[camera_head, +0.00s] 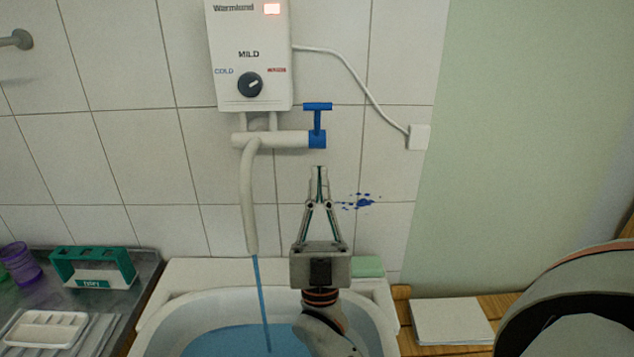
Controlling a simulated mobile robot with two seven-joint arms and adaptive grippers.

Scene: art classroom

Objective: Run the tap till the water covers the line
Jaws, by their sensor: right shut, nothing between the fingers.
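The tap is a pale pipe on the tiled wall with a blue T-shaped handle (318,118) at its right end. Its long spout (249,200) points down, and a thin blue stream of water (262,300) runs from it. The white basin (160,325) below holds blue water (225,342). No line shows on the visible part of the basin. My right gripper (319,170) is shut and empty, pointing up just below the blue handle and apart from it. Its arm hides part of the basin. My left gripper is not in view.
A white water heater (250,40) with a dial hangs above the tap, its cord running to a wall socket (419,137). A green sponge or soap (368,266) lies on the basin's back ledge. A green rack (92,268), purple cup (20,262) and white palette (45,328) stand left.

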